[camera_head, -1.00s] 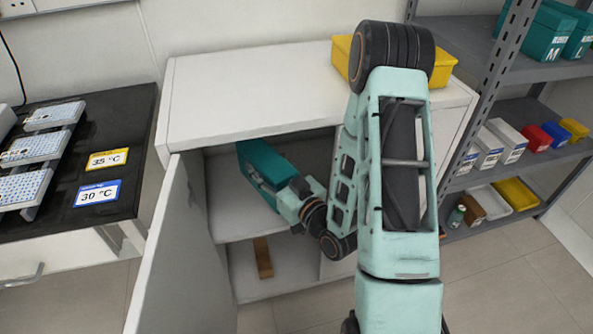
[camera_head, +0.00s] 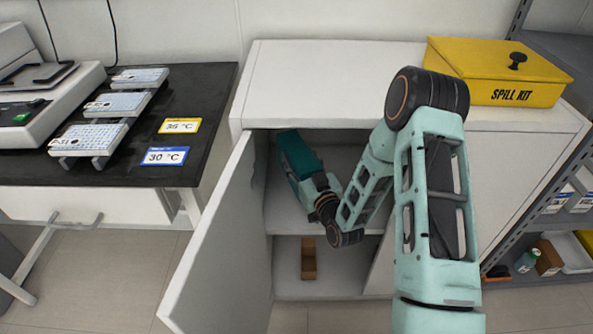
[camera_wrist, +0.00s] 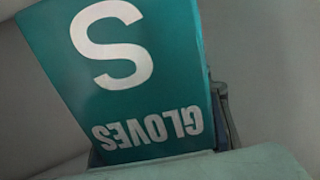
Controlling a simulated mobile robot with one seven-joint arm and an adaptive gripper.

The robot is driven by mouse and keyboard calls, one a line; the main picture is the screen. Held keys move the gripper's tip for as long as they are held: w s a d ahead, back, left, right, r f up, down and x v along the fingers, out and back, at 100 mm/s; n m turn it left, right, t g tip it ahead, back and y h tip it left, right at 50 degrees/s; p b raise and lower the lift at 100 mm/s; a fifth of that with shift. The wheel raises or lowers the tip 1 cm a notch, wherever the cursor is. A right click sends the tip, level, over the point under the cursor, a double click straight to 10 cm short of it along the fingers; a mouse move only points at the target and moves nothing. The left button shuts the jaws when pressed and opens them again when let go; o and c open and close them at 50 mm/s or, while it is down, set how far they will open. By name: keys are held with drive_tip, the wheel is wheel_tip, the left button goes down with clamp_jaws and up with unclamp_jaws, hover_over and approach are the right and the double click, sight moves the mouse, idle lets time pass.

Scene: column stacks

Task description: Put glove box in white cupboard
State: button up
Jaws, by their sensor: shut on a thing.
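The teal glove box (camera_head: 297,154) is inside the white cupboard (camera_head: 258,92), in the upper compartment at its left side. It is tilted. In the wrist view the glove box (camera_wrist: 115,75) shows a white "S" and the word "GLOVES" and fills much of the picture. My gripper (camera_head: 312,186) is shut on the near end of the box. In the wrist view only part of a finger shows beside the box. The cupboard's left door (camera_head: 215,245) stands open. Whether the box touches the shelf (camera_head: 285,222) is hard to tell.
A small brown block (camera_head: 308,258) stands in the lower compartment. A yellow spill kit box (camera_head: 500,72) sits on the cupboard top. A black bench (camera_head: 120,172) with plate holders is at the left, and a grey rack (camera_head: 540,190) at the right.

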drive_tip(key=shift+w+a+f, duration=0.25)
drive_tip(key=shift+f, duration=0.15)
drive_tip(key=shift+w+a+f+b, duration=0.15)
drive_tip(key=shift+f+b, duration=0.6)
drive_tip(key=shift+f, duration=0.85)
drive_tip(key=shift+f, duration=0.35)
drive_tip(key=shift+f, duration=0.3)
drive_tip(key=o, duration=1.5)
drive_tip(key=shift+o, duration=0.2)
drive_tip(key=shift+r, duration=0.3)
drive_tip(key=p+v, duration=0.3)
drive_tip(key=v, duration=0.9)
drive_tip(key=shift+r, duration=0.3)
